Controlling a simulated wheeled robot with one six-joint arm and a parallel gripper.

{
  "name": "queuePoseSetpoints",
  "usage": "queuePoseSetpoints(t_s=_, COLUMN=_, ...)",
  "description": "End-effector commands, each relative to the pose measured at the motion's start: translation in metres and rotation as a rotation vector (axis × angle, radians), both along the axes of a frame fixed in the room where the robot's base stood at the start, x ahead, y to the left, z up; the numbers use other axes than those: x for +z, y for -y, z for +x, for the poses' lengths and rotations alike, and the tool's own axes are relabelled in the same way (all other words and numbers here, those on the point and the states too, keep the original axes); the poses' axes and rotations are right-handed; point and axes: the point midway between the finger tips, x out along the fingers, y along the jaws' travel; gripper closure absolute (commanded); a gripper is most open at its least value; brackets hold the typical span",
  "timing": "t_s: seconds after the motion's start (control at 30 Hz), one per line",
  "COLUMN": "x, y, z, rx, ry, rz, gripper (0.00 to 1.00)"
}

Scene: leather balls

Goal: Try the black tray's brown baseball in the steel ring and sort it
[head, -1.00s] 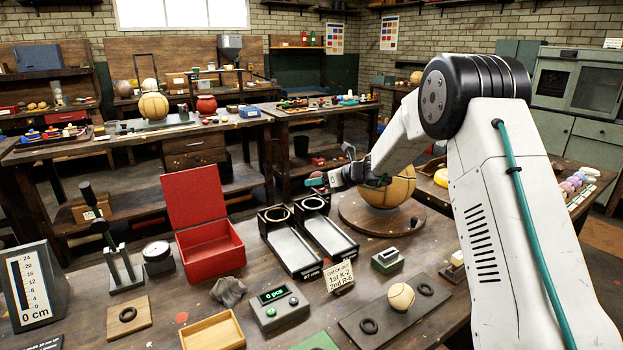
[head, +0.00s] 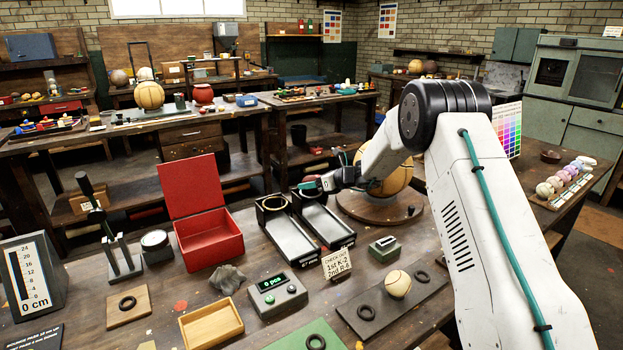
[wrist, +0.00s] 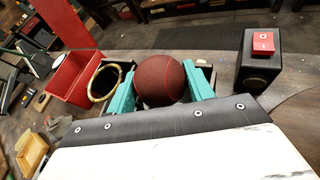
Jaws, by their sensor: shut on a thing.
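My gripper (wrist: 160,72) is shut on a dark red-brown ball (wrist: 162,84), held between its teal fingers in the wrist view. In the head view my gripper (head: 310,185) is over the ring end of the right-hand black chute (head: 325,228). It hides that chute's ring and the ball. The left-hand chute (head: 290,238) has a brass-coloured ring (head: 272,203) on top, which also shows left of my gripper in the wrist view (wrist: 104,83). I cannot tell whether the ball touches the hidden ring.
An open red box (head: 208,240) stands left of the chutes. A large tan ball sits on a round wooden stand (head: 375,210) close behind my gripper. A cream baseball (head: 398,284) sits on a dark board (head: 358,322). A counter box (head: 279,294) and card (head: 337,264) stand in front.

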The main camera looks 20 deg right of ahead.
Motion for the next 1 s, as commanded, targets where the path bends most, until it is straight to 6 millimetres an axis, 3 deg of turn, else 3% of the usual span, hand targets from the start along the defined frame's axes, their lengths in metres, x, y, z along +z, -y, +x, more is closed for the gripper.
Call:
queuePoseSetpoints(t_s=0.37, x=-0.0037, y=-0.0001, z=-0.0001, rx=0.0, ry=0.001, rz=-0.001, gripper=0.72)
queuePoseSetpoints(t_s=0.4, x=-0.0037, y=-0.0001, z=-0.0001, rx=0.0, ry=0.001, rz=-0.001, gripper=0.43)
queuePoseSetpoints(t_s=0.47, x=-0.0037, y=-0.0001, z=-0.0001, rx=0.0, ry=0.001, rz=-0.001, gripper=0.26)
queuePoseSetpoints(t_s=0.5, x=-0.0036, y=0.0, z=-0.0001, rx=0.0, ry=0.001, rz=-0.001, gripper=0.23)
queuePoseSetpoints(t_s=1.0, x=-0.0039, y=0.0, z=-0.0001, rx=0.0, ry=0.001, rz=-0.001, gripper=0.23)
